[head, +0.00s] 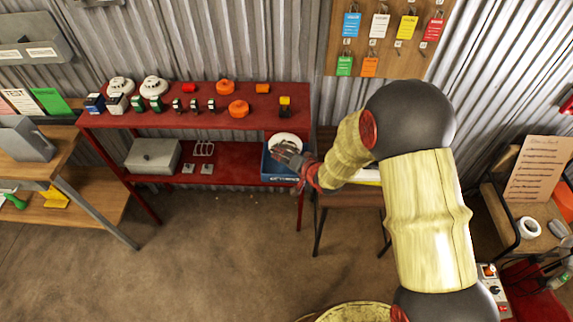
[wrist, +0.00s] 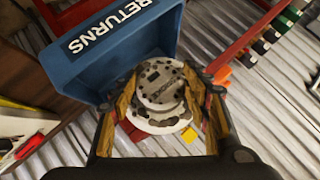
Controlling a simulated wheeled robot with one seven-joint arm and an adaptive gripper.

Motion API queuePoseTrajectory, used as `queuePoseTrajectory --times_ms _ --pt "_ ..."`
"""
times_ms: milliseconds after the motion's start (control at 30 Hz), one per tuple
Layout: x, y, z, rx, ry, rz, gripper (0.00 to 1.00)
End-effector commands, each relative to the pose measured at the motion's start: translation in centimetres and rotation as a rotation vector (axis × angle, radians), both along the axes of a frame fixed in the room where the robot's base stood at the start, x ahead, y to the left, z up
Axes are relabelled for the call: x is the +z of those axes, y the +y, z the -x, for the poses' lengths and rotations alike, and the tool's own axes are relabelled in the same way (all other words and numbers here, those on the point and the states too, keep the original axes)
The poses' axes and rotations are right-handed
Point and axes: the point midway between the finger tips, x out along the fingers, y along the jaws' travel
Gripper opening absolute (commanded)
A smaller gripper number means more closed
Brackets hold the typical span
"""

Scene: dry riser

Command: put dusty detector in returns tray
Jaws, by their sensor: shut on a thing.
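The dusty detector (wrist: 160,88) is a round off-white disc with dark specks and smudges. My gripper (wrist: 163,100) is shut on it, one finger on each side. In the head view the detector (head: 285,138) shows as a pale disc beside my gripper (head: 298,160). The returns tray (head: 276,170) is a blue bin at the right end of the red shelf unit. In the wrist view the tray (wrist: 75,70) carries a RETURNS label. The detector overlaps the tray in both views; I cannot tell its height against the rim. My fingers hide part of the tray.
The red shelf unit (head: 205,95) holds two white detectors (head: 154,86), several small boxed items and orange discs (head: 238,109) on top. A grey metal box (head: 153,156) stands on its lower shelf. A wooden bench (head: 346,196) stands right of the tray. The floor in front is clear.

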Motion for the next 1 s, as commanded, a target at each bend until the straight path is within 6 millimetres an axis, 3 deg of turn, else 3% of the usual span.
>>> queuePoseTrajectory --times_ms 167,400,833,867,1000 --pt "-0.8 -0.2 -0.7 0.0 -0.001 -0.001 0.18" --pt "-3.9 -0.2 -0.8 0.0 0.0 0.0 0.18" --pt "-4.3 -0.2 -0.8 -0.001 -0.002 -0.001 0.18" --pt "-4.3 -0.2 -0.8 0.0 -0.001 -0.001 0.49" --pt "-4.2 -0.2 -0.8 -0.001 -0.001 0.0 0.55"
